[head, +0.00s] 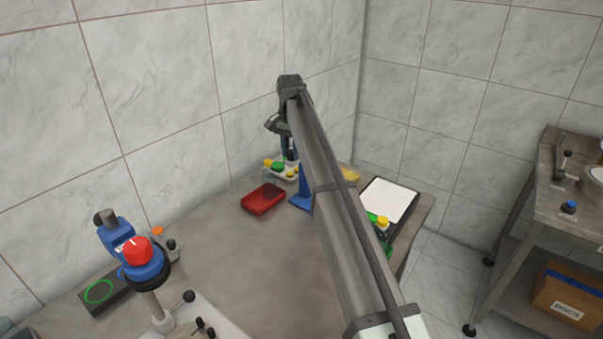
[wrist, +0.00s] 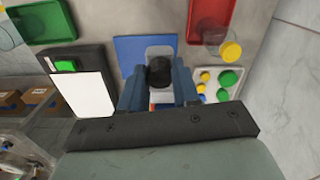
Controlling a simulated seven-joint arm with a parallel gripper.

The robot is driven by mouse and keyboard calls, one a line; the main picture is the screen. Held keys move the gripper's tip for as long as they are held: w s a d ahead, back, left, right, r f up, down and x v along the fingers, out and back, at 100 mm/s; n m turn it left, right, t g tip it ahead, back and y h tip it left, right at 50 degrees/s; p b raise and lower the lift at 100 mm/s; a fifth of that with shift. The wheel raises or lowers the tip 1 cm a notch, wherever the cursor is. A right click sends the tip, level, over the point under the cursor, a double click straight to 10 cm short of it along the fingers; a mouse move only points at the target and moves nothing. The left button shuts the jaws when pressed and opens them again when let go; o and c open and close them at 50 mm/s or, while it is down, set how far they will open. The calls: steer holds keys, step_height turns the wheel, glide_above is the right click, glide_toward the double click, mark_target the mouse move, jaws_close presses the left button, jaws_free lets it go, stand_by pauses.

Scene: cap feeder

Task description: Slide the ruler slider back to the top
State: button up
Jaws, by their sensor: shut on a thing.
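The ruler slider's black knob (wrist: 160,70) sits between the two blue-grey fingers of my gripper (wrist: 159,84) in the wrist view, and they are shut on it. A grey piece (wrist: 159,51) shows just behind the knob. The blue ruler stand (wrist: 130,52) lies around and behind it, and also shows in the head view (head: 302,194) beside my arm. In the head view my gripper (head: 288,155) points down near the back wall, above the stand's left side. My arm and gripper hide most of the ruler, so the slider's height cannot be told.
A red tray (head: 263,199) stands left of the stand. A white tray (head: 273,174) with several yellow and green caps is close to my gripper. A white panel (head: 388,201) is at right. A blue-and-red device (head: 143,258) stands front left. The middle of the bench is clear.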

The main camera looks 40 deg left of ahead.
steer(key=shift+a+r, duration=0.1)
steer(key=shift+r, duration=0.8)
steer(key=o, duration=0.8)
steer(key=shift+o, duration=0.2)
steer(key=shift+r, duration=0.1)
step_height(320, 180, up, 8)
stand_by(0.6)
